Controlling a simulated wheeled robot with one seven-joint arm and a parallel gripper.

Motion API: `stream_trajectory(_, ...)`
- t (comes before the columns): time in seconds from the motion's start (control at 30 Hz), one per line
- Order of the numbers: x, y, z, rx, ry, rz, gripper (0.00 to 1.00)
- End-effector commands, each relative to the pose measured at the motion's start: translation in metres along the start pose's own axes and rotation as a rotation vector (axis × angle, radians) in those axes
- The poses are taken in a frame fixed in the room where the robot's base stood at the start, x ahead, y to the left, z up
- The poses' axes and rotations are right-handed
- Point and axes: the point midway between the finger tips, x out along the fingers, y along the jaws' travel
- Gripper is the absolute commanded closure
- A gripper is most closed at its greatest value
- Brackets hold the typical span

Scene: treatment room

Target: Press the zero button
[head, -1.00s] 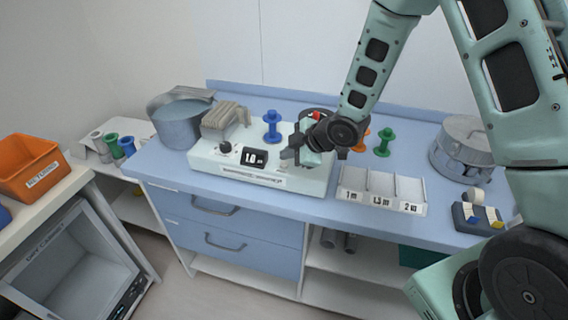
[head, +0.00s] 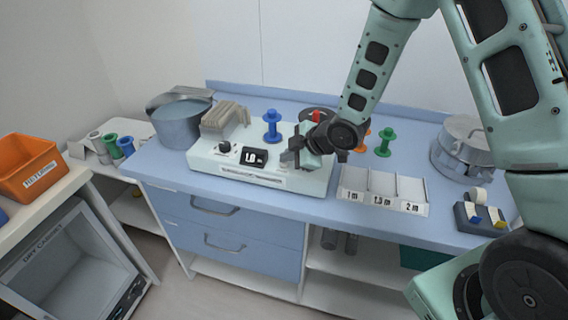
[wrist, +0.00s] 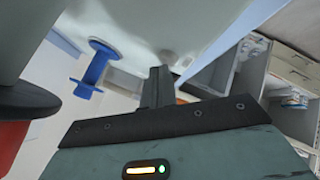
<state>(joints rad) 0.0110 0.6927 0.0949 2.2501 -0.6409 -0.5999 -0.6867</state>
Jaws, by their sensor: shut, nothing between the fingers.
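The white measuring machine (head: 215,160) stands on the blue counter. Its front has a black knob (head: 224,147), a dark display (head: 254,157) reading about 1.0, and a label strip below. My gripper (head: 291,159) is shut and empty, low at the machine's front right, just right of the display. I cannot tell whether it touches the machine. No zero button can be made out in the head view; the gripper covers that part of the panel. In the wrist view the shut fingers (wrist: 157,86) point toward a pale surface with a small round grey spot (wrist: 168,57) near their tips.
A blue spool (head: 272,127) stands behind the display and also shows in the wrist view (wrist: 96,68). A red part (head: 316,116) is close behind my gripper. A divided tray (head: 382,202) lies to the right, a grey pot (head: 179,125) to the left, and a green spool (head: 384,142) behind.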

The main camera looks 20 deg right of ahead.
Motion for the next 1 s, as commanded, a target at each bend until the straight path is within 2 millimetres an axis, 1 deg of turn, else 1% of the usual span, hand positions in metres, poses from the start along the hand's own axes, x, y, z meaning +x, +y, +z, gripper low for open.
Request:
stream_trajectory(0.37,0.004,-0.003,0.003,0.000,0.000,0.000,1.00)
stream_trajectory(0.67,0.003,-0.002,0.002,0.000,0.000,0.000,1.00)
stream_trajectory(1.0,-0.009,0.006,-0.006,-0.001,-0.001,0.000,1.00)
